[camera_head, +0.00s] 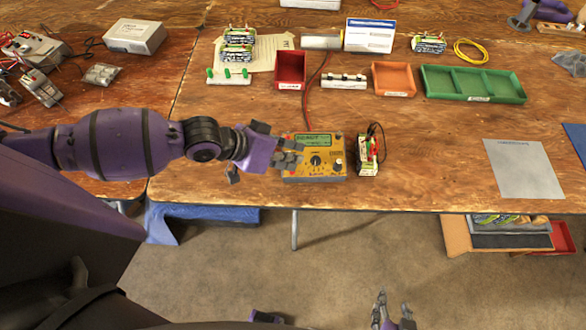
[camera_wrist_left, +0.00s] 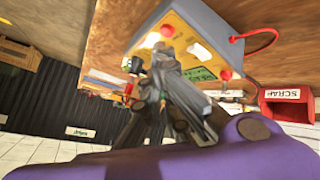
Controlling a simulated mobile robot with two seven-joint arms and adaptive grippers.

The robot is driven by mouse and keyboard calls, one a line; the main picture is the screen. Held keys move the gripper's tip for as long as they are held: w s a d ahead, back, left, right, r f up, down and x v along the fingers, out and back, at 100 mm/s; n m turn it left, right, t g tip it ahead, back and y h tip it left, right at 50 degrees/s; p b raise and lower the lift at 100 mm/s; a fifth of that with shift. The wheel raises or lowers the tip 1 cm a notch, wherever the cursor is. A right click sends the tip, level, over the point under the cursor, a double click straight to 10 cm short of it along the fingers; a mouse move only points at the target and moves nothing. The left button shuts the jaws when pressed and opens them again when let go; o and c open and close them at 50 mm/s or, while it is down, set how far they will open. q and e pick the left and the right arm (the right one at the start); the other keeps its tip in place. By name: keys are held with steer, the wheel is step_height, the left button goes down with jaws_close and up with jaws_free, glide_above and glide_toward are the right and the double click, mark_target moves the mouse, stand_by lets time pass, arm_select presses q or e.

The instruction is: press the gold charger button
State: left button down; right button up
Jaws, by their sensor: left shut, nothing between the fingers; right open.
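The gold charger (camera_head: 328,175) sits on the wooden bench near its front edge, with a green screen and a dark round knob on top. It also shows in the left wrist view (camera_wrist_left: 205,22), with red round parts on it. My left gripper (camera_head: 298,150) is shut and empty, its fingertips over the left part of the charger in the head view. In the wrist view its fingers (camera_wrist_left: 163,58) reach the charger's face; I cannot tell whether they touch. They hide part of the face, and I cannot tell which part is the button. My right gripper (camera_head: 393,308) is open over the floor.
A battery pack with dark leads (camera_head: 369,155) stands just right of the charger. Behind are a red bin (camera_head: 291,70), an orange tray (camera_head: 394,78) and a green divided tray (camera_head: 470,84). A grey sheet (camera_head: 523,168) lies to the right. Bench between is clear.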

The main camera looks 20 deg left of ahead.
steer(key=shift+s+f, duration=0.1)
steer(key=shift+s, duration=0.1)
stand_by(0.7)
stand_by(0.4)
arm_select(q)
steer(key=shift+w+f, duration=0.1)
steer(key=shift+f, duration=0.3)
arm_select(e)
steer(key=shift+s+a+f, duration=0.1)
steer(key=shift+f, duration=0.05)
arm_select(q)
steer(key=shift+f, duration=0.4)
arm_select(e)
steer(key=shift+s+f, duration=0.2)
arm_select(q)
steer(key=shift+r, duration=0.1)
arm_select(e)
steer(key=shift+w+r, duration=0.1)
arm_select(q)
steer(key=shift+r+p, duration=0.35)
steer(key=shift+r, duration=0.35)
arm_select(e)
steer(key=shift+w+r, duration=0.7)
steer(key=shift+r, duration=0.15)
